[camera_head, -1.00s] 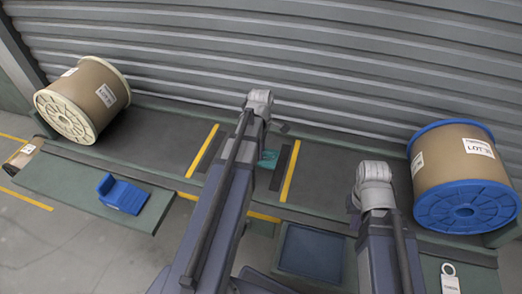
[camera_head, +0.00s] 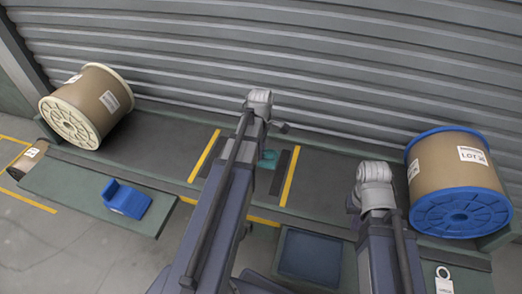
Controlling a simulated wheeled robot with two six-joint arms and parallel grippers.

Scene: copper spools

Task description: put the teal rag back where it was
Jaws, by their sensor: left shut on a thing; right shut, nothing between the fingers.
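The teal rag (camera_head: 268,159) shows as a small patch just right of my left arm, over the dark bench between two yellow stripes. My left gripper (camera_head: 262,150) is shut on it, its fingers mostly hidden behind my arm. How high the rag is above the bench is hard to tell. My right gripper (camera_head: 354,203) is shut and empty at the front right, largely hidden by its own arm.
A cream-flanged spool (camera_head: 88,105) stands at the bench's left end, a blue-flanged spool (camera_head: 458,185) at the right. A blue block (camera_head: 125,199) lies on the left front shelf (camera_head: 80,189). A dark tray (camera_head: 311,254) is at the front. A ribbed shutter (camera_head: 300,60) closes the back.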

